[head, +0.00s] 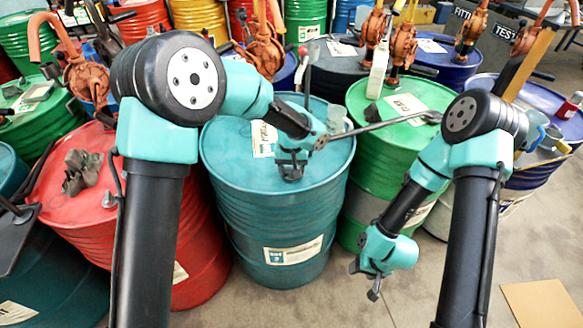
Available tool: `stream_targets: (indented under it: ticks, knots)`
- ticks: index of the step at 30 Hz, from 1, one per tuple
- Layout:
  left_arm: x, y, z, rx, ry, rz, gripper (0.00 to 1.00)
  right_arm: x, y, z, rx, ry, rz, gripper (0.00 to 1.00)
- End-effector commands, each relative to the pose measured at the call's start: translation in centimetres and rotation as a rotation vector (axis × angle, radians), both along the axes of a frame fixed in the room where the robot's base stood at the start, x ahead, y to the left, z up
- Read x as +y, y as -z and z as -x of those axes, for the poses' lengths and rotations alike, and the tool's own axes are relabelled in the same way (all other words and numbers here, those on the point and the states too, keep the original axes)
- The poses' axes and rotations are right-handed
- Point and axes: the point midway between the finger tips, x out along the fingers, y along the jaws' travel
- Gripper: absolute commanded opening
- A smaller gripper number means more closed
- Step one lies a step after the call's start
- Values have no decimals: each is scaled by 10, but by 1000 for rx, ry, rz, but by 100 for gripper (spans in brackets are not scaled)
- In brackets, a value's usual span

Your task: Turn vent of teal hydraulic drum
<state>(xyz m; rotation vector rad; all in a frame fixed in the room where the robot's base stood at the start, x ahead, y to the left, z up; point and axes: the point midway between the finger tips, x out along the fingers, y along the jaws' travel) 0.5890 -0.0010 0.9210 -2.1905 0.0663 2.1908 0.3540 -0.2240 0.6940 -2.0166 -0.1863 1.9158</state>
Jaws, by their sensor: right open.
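The teal hydraulic drum (250,225) stands upright in the middle of the head view, with a pale label on its side and a paper on its lid. My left gripper (291,176) points down at the middle of the drum's lid, at or just above it. Its fingers are small and dark, and I cannot tell whether they are open or shut. The vent is not clearly visible; the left gripper and wrist cover part of the lid. My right gripper (366,288) is open and empty, hanging low in front of the green drum, right of the teal drum.
A green drum (400,150) stands close on the right and a red drum (75,215) on the left. A long grey tool (385,126) reaches from beside my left wrist over the green lid. A clear jar (336,119) stands at the teal lid's back right. Cardboard (542,303) lies on the floor.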

Motion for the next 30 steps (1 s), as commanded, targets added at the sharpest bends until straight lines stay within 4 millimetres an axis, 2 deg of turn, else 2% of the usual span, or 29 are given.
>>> stream_targets:
  ticks: [30]
  knots:
    - [0, 0, 0, -1, 957, 0, 32, 0, 0, 0, 0, 0, 0, 58]
